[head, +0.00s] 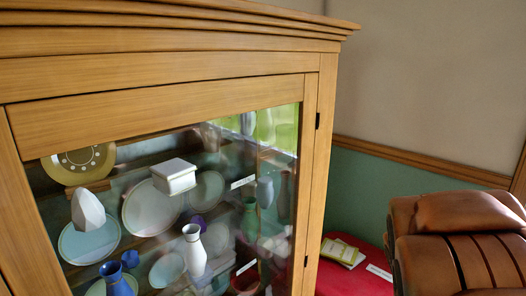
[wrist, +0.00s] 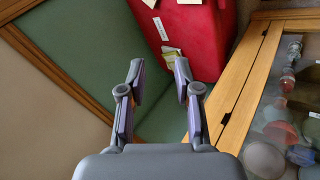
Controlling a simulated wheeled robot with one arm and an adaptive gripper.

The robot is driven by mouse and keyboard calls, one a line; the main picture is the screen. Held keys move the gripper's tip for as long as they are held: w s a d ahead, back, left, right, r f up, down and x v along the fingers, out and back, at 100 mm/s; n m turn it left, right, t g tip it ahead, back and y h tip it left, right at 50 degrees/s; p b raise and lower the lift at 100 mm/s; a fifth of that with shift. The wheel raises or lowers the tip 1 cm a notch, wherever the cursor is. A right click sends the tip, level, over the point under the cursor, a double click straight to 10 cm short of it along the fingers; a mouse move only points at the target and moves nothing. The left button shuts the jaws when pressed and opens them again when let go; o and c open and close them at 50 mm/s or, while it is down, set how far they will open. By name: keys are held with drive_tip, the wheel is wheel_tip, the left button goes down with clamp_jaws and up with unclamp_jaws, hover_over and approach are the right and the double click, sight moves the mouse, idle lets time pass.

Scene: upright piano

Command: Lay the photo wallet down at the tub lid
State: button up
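My gripper (wrist: 159,68) shows in the wrist view with its two fingers apart and nothing between them. It is not in the head view. A flat pale-yellow item (head: 343,251), like a wallet or booklets, lies on a red surface (head: 352,280) in the head view; I cannot tell for sure that it is the photo wallet. A yellowish item (wrist: 171,56) also shows on the red piece (wrist: 205,35) in the wrist view, beyond the fingertips and partly hidden by the right finger. I cannot make out a tub lid in either view.
A wooden glass-fronted cabinet (head: 318,160) with vases and plates fills the head view's left; its frame (wrist: 245,85) is right of my gripper in the wrist view. A brown leather seat (head: 455,245) stands right. A white label (head: 379,272) lies on the red surface.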

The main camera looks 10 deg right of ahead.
drive_tip(key=s+a+r+m+g+y+p, duration=0.1)
drive_tip(key=s+a+r+g+y+p, duration=0.1)
drive_tip(key=s+a+r+p, duration=0.3)
drive_tip(key=s+a+r+m+g+y+p, duration=0.1)
drive_tip(key=s+a+r+g+y+p, duration=0.1)
drive_tip(key=s+a+r+p, duration=0.3)
drive_tip(key=s+a+r+m+g+y+p, duration=0.1)
drive_tip(key=s+a+r+p, duration=0.4)
drive_tip(key=s+a, duration=0.5)
drive_tip(key=a+r+g+y, duration=0.1)
drive_tip(key=a, duration=0.5)
drive_tip(key=shift+s+g, duration=0.3)
drive_tip(key=shift+g, duration=0.1)
drive_tip(key=shift+d, duration=0.1)
